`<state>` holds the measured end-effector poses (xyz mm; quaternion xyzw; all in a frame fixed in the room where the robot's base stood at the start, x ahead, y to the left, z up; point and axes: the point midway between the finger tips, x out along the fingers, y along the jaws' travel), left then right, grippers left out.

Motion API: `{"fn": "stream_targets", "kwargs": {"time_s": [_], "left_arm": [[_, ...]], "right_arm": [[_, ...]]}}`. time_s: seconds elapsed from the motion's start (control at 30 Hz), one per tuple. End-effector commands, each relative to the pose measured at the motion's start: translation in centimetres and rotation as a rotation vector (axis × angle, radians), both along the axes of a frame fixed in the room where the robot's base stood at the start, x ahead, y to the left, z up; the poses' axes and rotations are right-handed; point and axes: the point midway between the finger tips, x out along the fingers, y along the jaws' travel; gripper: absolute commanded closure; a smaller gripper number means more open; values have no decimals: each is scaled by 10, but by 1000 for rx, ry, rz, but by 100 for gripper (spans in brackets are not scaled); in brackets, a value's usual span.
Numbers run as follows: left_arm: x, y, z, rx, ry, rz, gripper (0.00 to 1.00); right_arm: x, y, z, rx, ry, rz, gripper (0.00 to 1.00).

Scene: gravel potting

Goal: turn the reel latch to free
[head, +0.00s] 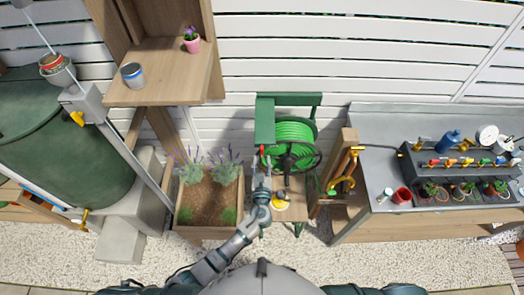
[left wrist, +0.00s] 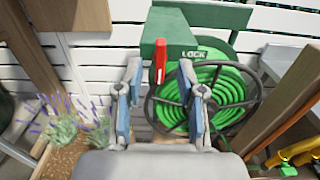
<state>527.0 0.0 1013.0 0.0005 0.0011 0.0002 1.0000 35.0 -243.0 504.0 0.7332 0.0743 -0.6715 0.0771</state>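The hose reel has a green frame and box (left wrist: 170,25), a coiled green hose (left wrist: 225,85) and a dark handwheel (left wrist: 152,112). A red latch (left wrist: 160,62) points down on the box, left of the white LOCK label (left wrist: 194,54). In the head view the reel (head: 291,135) stands against the fence at centre. My left gripper (head: 264,168) is in front of its left side. In the left wrist view the left gripper (left wrist: 160,100) is open, with the latch above and between its fingertips; contact is not visible. My right gripper is not in view.
A planter with lavender (head: 208,235) stands left of the reel. A wooden post with yellow-handled tools (head: 345,175) stands close on its right. A grey workbench (head: 380,140) is further right. A wooden shelf (head: 165,85) is at upper left.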

Motion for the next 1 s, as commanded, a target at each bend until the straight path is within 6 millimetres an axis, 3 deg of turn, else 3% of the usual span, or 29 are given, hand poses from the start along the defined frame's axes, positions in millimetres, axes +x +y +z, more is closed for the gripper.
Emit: {"fn": "stream_targets", "kwargs": {"time_s": [0.1, 0.3, 0.63, 0.8, 1.0], "left_arm": [[22, -1, 1, 1, 0, 0, 61], [43, -1, 0, 1, 1, 0, 61], [46, -1, -1, 0, 1, 0, 61], [46, -1, -1, 0, 1, -1, 100], [47, -1, -1, 0, 1, -1, 100]], "right_arm": [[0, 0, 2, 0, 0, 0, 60], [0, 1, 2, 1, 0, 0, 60], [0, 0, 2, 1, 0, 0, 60], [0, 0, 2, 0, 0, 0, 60], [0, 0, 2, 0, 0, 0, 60]]}}
